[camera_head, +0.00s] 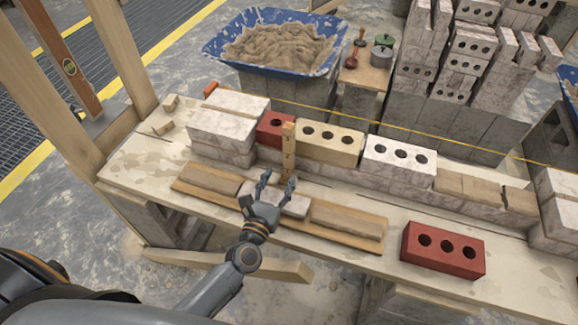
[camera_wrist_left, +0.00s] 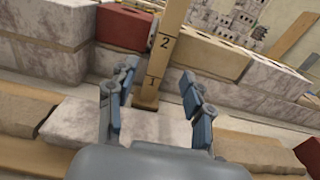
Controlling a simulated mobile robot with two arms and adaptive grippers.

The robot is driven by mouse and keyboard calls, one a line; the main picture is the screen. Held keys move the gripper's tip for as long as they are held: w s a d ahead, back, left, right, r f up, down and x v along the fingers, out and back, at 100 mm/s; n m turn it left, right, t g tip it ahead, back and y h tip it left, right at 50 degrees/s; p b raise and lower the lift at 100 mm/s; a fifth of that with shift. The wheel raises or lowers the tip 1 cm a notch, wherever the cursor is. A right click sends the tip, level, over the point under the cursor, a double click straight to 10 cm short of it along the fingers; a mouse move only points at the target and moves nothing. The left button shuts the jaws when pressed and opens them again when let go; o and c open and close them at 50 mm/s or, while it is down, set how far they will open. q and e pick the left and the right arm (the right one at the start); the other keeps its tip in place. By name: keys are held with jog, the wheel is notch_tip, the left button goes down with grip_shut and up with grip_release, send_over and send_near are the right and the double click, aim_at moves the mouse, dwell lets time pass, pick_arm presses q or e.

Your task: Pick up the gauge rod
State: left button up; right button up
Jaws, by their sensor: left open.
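The gauge rod (camera_head: 289,150) is a narrow wooden stick with dark marks, standing upright against the brick course. In the left wrist view the rod (camera_wrist_left: 165,50) shows the numbers 1 and 2, and its foot is near the wall's base. My left gripper (camera_head: 277,183) is open and empty in front of the rod's lower part. In the left wrist view its two fingers (camera_wrist_left: 158,85) lie to either side of the rod's lower end in the picture; the rod looks to be beyond them, and I see no contact. My right gripper is not in view.
A red brick (camera_head: 276,128), a tan brick (camera_head: 329,143) and a white brick (camera_head: 399,160) sit along the wall. A loose red brick (camera_head: 443,250) lies front right. A board (camera_head: 330,231) with mortar runs under my gripper. A blue tub (camera_head: 225,60) stands behind.

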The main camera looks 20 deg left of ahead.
aim_at(287, 162)
pick_arm(q)
jog(key=w, duration=0.8)
jog(key=shift+w+d, duration=0.15)
jog(key=shift+d, duration=0.05)
grip_shut()
